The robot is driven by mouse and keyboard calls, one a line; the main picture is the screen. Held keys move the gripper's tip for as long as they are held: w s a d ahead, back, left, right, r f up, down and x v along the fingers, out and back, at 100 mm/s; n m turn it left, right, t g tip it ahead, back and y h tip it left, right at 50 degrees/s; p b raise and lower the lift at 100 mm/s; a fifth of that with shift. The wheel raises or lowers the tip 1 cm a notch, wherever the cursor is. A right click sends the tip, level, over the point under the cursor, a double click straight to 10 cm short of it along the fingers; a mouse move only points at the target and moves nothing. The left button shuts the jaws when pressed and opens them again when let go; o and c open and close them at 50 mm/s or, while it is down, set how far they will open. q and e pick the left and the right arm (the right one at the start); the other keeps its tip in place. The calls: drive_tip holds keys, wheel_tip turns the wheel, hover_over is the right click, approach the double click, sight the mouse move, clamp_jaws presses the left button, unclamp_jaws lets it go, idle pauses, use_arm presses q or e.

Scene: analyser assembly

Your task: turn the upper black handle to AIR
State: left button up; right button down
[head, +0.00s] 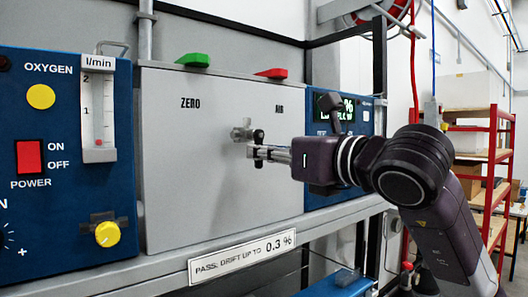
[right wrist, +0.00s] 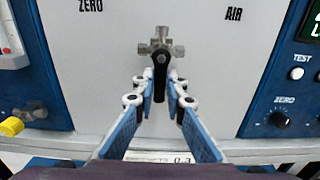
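The black handle (head: 258,135) sits on a metal valve (head: 242,131) on the grey panel, below and between the labels ZERO (head: 190,103) and AIR (head: 279,108). In the right wrist view the handle (right wrist: 160,72) hangs straight down from the valve's cross-shaped fitting (right wrist: 161,43). My right gripper (head: 256,152) has its fingers on either side of the handle. In the right wrist view the fingertips (right wrist: 160,88) lie close against it, with no clear gap. The handle's lower end shows below the fingers. My left gripper is in neither view.
A green pointer (head: 194,60) and a red pointer (head: 272,73) stand on the panel's top edge. A blue oxygen unit (head: 60,190) is at the left, and a blue unit with a display (head: 325,128) is behind my right arm. A ledge (head: 160,266) runs below the panel.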

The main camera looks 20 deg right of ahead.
idle(0.4)
drive_tip(key=shift+w+d+r+n+b, duration=0.15)
drive_tip(key=shift+d+r+n+b, duration=0.3)
drive_tip(key=shift+n, duration=2.55)
drive_tip(key=shift+w+d+r+n+b, duration=0.2)
drive_tip(key=shift+d+r+n, duration=0.35)
drive_tip(key=shift+n, duration=2.45)
drive_tip(key=shift+w+d+r+n+b, duration=0.15)
drive_tip(key=shift+d+r+n+b, duration=0.3)
drive_tip(key=shift+n, duration=2.55)
drive_tip(key=shift+a, duration=0.1)
drive_tip(key=c, duration=2)
unclamp_jaws()
drive_tip(key=shift+o, duration=0.2)
drive_tip(key=shift+s, duration=0.1)
